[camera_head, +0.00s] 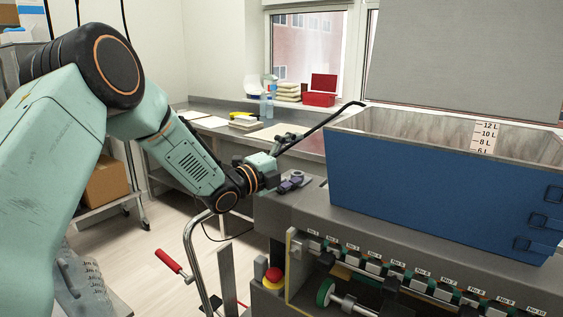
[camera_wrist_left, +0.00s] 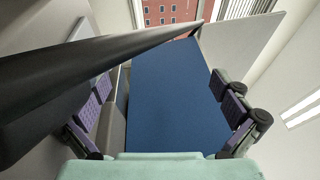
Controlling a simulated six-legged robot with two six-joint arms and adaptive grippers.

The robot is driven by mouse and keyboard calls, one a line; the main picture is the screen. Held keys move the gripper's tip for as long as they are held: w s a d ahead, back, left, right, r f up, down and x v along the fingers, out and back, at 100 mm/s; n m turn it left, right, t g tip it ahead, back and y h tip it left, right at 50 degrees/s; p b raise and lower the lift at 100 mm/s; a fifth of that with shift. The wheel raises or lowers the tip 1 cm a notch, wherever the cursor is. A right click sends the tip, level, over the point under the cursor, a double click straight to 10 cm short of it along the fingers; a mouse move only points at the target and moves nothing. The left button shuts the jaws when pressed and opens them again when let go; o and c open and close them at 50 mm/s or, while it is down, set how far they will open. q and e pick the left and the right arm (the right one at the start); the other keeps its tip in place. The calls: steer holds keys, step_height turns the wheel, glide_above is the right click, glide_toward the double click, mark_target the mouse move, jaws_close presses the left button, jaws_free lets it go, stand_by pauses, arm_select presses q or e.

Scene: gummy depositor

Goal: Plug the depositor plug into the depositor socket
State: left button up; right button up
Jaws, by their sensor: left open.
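My left gripper (camera_head: 298,160) is open beside the left end of the blue depositor hopper (camera_head: 430,190). A long dark curved bar or cable (camera_head: 330,121) runs from near the gripper up to the right, ending near the hopper's back corner. In the left wrist view the dark bar (camera_wrist_left: 110,65) crosses close to the lens. I cannot tell whether it belongs to the plug. I cannot make out the plug or the socket. My right gripper is out of view.
The depositor's grey body (camera_head: 400,222) carries a row of numbered nozzles in front. A red knob (camera_head: 273,275) sits at its left end. A red-gripped handle (camera_head: 168,261) stands left of it. Floor at left is partly open.

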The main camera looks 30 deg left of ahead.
arm_select(q)
steer(key=shift+s+a+f, duration=0.15)
steer(key=shift+a+f, duration=0.1)
steer(key=shift+f, duration=0.15)
steer(key=shift+s+a+f, duration=0.2)
steer(key=shift+s, duration=0.05)
steer(key=shift+s+a+f, duration=0.1)
steer(key=shift+s+a, duration=0.05)
steer(key=shift+s, duration=0.2)
steer(key=v, duration=0.3)
steer(key=r+v, duration=0.1)
steer(key=v, duration=0.1)
steer(key=shift+s, duration=0.25)
steer(key=shift+s+a, duration=0.1)
steer(key=shift+s, duration=0.15)
steer(key=shift+s+r, duration=0.2)
steer(key=shift+s, duration=0.1)
steer(key=shift+w+d, duration=0.2)
steer(key=shift+w+a+f, duration=0.1)
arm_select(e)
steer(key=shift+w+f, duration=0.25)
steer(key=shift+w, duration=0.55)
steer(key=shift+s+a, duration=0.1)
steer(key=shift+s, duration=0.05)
arm_select(q)
steer(key=shift+s+f, duration=0.1)
steer(key=shift+s, duration=0.2)
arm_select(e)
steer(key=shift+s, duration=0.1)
